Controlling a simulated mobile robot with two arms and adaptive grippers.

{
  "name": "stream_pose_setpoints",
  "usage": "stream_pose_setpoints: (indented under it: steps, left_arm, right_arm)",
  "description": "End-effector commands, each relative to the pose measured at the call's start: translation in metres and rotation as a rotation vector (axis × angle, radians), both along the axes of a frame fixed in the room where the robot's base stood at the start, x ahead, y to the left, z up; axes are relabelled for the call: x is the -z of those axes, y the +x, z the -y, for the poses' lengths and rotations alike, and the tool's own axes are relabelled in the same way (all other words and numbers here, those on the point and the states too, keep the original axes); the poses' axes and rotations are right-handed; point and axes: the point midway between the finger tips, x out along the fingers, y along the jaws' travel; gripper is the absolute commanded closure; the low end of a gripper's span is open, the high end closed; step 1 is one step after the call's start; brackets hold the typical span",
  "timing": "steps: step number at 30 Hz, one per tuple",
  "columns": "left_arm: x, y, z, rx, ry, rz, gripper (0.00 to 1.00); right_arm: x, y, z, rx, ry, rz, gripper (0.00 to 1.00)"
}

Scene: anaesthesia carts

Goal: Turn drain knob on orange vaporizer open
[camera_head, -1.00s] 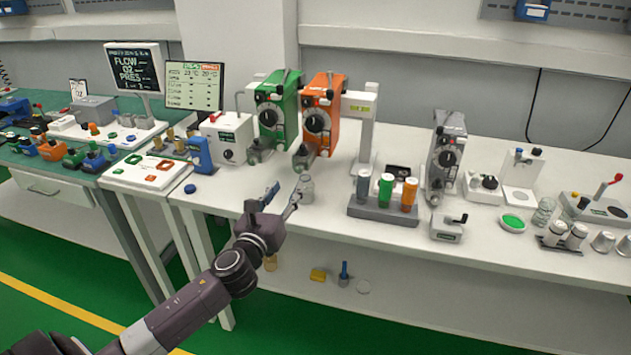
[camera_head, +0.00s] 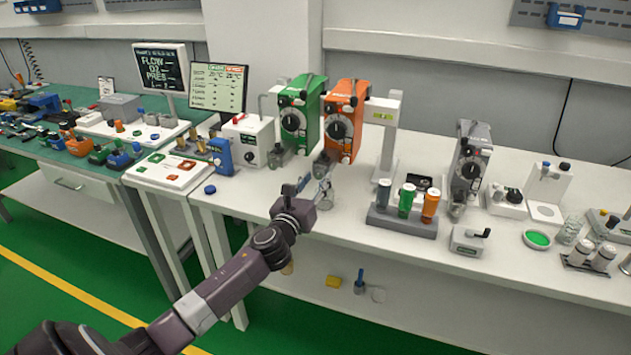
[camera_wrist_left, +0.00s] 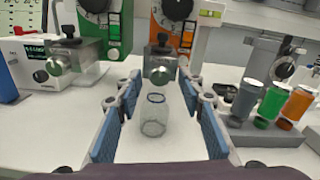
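The orange vaporizer (camera_head: 343,118) stands upright on the white table, beside the green vaporizer (camera_head: 302,112). In the left wrist view its lower front (camera_wrist_left: 172,22) shows above a grey drain block with a black knob (camera_wrist_left: 163,40) on top and a round greenish knob (camera_wrist_left: 160,75) in front. My left gripper (camera_head: 307,186) is open in front of this block; in the wrist view its blue-padded fingers (camera_wrist_left: 160,98) are wide apart. A clear glass jar (camera_wrist_left: 153,116) stands between them in the picture, below the block. I see no finger touching the jar or knobs. My right gripper is not in view.
A rack of grey, green and orange bottles (camera_head: 400,222) stands to the right. A white box (camera_head: 250,138) and blue container (camera_head: 221,157) are to the left. A grey vaporizer (camera_head: 468,165) stands further right.

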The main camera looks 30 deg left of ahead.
Motion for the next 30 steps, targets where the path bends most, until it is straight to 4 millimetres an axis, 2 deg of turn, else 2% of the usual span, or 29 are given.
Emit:
stream_pose_setpoints:
  steps: [1, 3, 9, 20, 30]
  left_arm:
    - [0.000, 0.000, 0.000, 0.000, 0.000, 0.000, 0.72]
    - [0.000, 0.000, 0.000, 0.000, 0.000, 0.000, 0.80]
    - [0.000, 0.000, 0.000, 0.000, 0.000, 0.000, 1.00]
    - [0.000, 0.000, 0.000, 0.002, -0.048, 0.013, 1.00]
    - [-0.001, 0.000, 0.000, 0.011, -0.283, 0.070, 1.00]
  right_arm:
    - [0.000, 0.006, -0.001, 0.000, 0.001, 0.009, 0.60]
    - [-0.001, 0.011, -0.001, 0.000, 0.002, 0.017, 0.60]
    - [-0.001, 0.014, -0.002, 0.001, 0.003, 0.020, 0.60]
    - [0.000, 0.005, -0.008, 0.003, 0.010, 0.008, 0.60]
    - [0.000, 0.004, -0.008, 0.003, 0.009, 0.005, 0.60]
